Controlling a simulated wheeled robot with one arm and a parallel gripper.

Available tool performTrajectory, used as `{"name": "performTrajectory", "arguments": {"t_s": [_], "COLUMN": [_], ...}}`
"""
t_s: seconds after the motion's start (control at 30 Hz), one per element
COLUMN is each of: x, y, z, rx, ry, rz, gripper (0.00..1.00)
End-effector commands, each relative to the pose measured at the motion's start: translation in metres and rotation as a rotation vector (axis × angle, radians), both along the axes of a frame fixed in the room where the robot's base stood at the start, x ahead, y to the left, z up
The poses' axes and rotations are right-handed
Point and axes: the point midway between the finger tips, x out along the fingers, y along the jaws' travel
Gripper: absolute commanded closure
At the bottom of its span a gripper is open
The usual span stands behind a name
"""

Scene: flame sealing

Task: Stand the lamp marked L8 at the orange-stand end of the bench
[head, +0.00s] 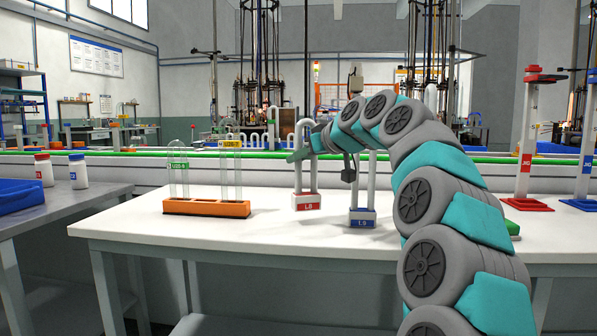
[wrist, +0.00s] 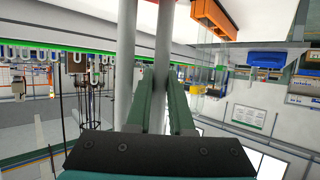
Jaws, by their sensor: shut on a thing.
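The lamp marked L8 (head: 307,202) is a white inverted-U tube on a red base, right of the orange stand (head: 207,208) and upright in the head view. My gripper (head: 303,150) is shut on one leg of its tube, high above the base. In the wrist view my gripper (wrist: 161,76) has its fingers either side of one white leg (wrist: 163,45), with the other leg (wrist: 143,50) beside it. I cannot tell whether the base touches the bench. The orange stand holds clear glass tubes with green and yellow labels; its edge shows in the wrist view (wrist: 217,18).
A blue-based lamp marked L9 (head: 362,217) stands close to the right of L8, partly behind my arm. The white bench (head: 270,235) is clear in front of the lamps, with a gap between orange stand and L8. Red (head: 527,204) and blue-based stands are at far right.

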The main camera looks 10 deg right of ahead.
Motion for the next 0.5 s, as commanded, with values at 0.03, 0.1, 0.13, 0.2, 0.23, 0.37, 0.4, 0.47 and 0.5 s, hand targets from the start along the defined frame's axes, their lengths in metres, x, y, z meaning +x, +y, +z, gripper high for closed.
{"name": "performTrajectory", "arguments": {"t_s": [0.03, 0.1, 0.13, 0.2, 0.23, 0.37, 0.4, 0.47, 0.5], "x": [0.002, 0.002, 0.002, 0.002, 0.002, 0.002, 0.001, 0.001, 0.001], "y": [0.001, 0.002, 0.002, 0.002, 0.002, 0.002, 0.002, 0.002, 0.002], "z": [0.000, -0.001, -0.002, -0.006, -0.008, -0.021, -0.025, -0.031, -0.033], "rx": [0.000, 0.000, 0.000, 0.000, 0.000, 0.001, 0.001, 0.000, 0.000], "ry": [-0.001, -0.001, 0.000, 0.000, 0.001, 0.001, 0.001, 0.002, 0.002], "rz": [0.000, 0.000, 0.000, 0.001, 0.001, 0.001, 0.001, 0.002, 0.002], "gripper": [1.00, 1.00, 1.00, 1.00, 1.00, 1.00, 1.00, 1.00, 1.00]}}
